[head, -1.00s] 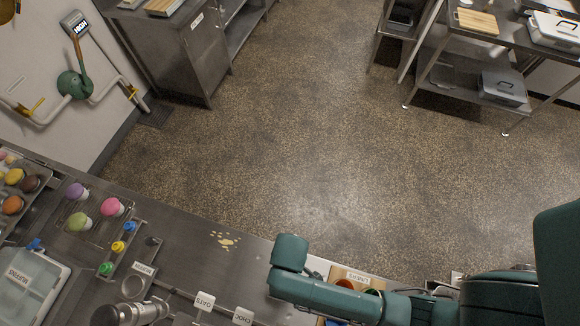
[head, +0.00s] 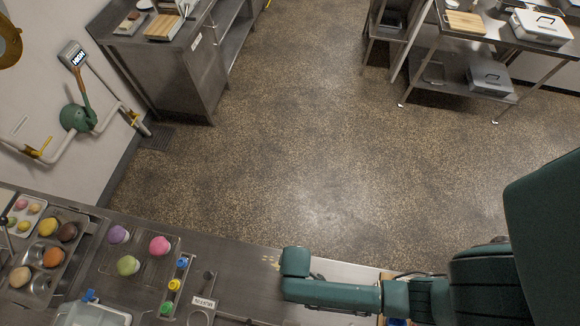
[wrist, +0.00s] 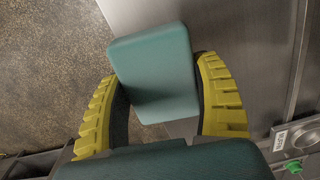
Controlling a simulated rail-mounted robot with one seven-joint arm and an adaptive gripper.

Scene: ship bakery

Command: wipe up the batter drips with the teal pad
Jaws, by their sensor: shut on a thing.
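The teal pad (wrist: 155,65) is held between the two ribbed yellow fingers of my gripper (wrist: 158,72) in the wrist view, tilted in the picture, with a steel surface behind it. Pale yellow batter drips (head: 271,263) lie on the steel counter (head: 225,258) in the head view, just left of the end of my arm. My arm seems to cover part of them. In the head view my arm hides the gripper and the pad. The wrist view shows no drips, and I cannot tell whether the pad touches the counter.
Left on the counter are a rack with colored muffins (head: 129,265), a muffin tin (head: 47,257) and a strip of colored-capped bottles (head: 174,285). A small label (head: 204,302) stands nearer. The counter's far edge borders open speckled floor (head: 310,150).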

